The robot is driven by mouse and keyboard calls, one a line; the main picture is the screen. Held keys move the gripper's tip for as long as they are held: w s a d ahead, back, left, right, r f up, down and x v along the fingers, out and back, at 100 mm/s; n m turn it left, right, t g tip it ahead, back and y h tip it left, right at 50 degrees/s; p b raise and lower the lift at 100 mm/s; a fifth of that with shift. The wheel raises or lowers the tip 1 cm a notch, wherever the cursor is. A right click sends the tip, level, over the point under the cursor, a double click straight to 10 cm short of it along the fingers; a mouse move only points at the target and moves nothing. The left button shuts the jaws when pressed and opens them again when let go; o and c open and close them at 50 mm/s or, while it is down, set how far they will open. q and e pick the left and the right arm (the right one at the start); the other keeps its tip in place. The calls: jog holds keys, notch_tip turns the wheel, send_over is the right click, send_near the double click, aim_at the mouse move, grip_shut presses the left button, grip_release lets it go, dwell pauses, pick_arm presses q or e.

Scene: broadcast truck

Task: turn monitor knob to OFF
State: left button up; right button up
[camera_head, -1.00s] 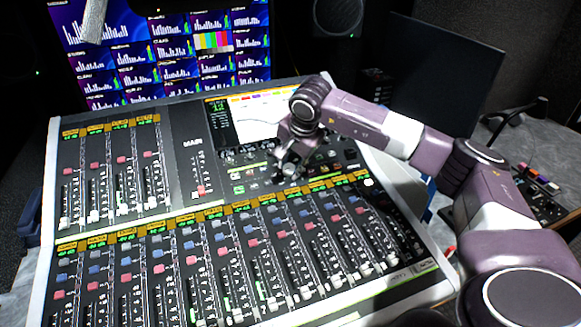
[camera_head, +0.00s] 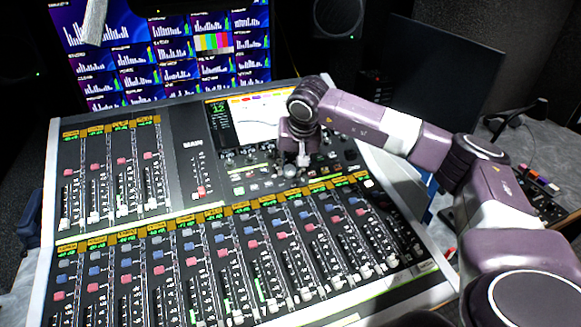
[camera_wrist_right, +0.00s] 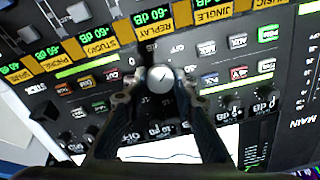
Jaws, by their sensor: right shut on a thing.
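The round silver monitor knob (camera_wrist_right: 160,79) sits on the mixing console's control section, with a thin pale mark on its face in the right wrist view. My right gripper (camera_wrist_right: 158,90) has one finger on each side of the knob and is shut on it. In the head view my right gripper (camera_head: 296,162) points down at the console below the screen and largely covers the knob's surroundings. The labels around the knob are partly hidden by the fingers. My left gripper is not in view.
The console (camera_head: 180,160) carries many faders, small buttons and smaller dark knobs (camera_wrist_right: 227,111) close to the gripper. Its bright screen (camera_head: 262,112) lies just behind the hand. A wall of monitors (camera_head: 165,55) stands behind, and a dark display (camera_head: 443,75) is at right.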

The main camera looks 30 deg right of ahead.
dwell(0.5)
jog(key=o, duration=1.2)
jog(key=shift+c, duration=0.2)
jog(key=shift+r, duration=0.1)
jog(key=v, duration=1.2)
